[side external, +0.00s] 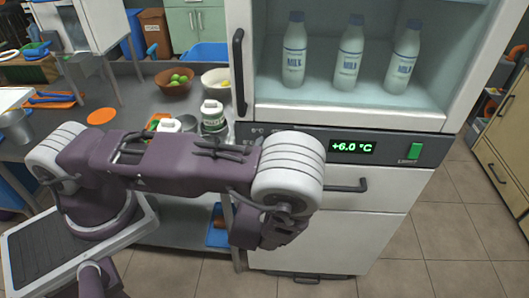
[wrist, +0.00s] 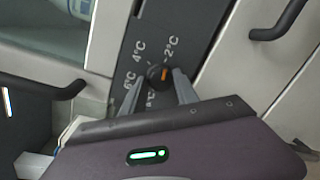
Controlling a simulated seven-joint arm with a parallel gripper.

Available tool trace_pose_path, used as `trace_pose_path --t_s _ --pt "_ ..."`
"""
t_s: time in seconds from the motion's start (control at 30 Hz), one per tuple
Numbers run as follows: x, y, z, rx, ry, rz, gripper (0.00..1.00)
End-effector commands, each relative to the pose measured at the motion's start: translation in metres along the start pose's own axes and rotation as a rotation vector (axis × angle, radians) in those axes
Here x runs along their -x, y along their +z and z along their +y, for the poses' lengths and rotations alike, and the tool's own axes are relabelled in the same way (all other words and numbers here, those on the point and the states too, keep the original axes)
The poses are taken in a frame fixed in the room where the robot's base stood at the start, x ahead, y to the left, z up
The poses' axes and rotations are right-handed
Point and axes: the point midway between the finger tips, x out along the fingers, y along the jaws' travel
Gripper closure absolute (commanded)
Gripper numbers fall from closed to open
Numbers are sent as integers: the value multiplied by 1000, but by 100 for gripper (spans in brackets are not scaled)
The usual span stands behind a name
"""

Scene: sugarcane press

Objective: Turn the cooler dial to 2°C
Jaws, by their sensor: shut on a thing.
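The cooler dial (wrist: 154,72) is a small dark round knob with an orange mark on its right side, set on a dark panel in the wrist view. Labels around it include 4°C at its upper left, 2°C at its upper right and 6°C at its left. My gripper (wrist: 156,78) has one grey finger on each side of the dial and is shut on it. The cooler's display (side external: 352,147) reads +6.0 °C in green in the side view. There my arm hides the dial and the fingertips.
A green switch (side external: 415,152) sits right of the display. Dark bar handles stand out on the glass door (side external: 239,72) and on the drawer (side external: 347,185). Several milk bottles (side external: 348,52) stand inside the cooler. A counter (side external: 135,95) with bowls and containers is at left.

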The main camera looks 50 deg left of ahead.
Motion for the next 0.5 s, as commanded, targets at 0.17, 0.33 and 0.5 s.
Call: trace_pose_path --t_s 0.17,0.33,0.5 --pt "0 0 -1 -82 -4 12 100" --pt "0 0 -1 -131 -5 19 100" --pt "0 0 -1 -154 -5 22 100"
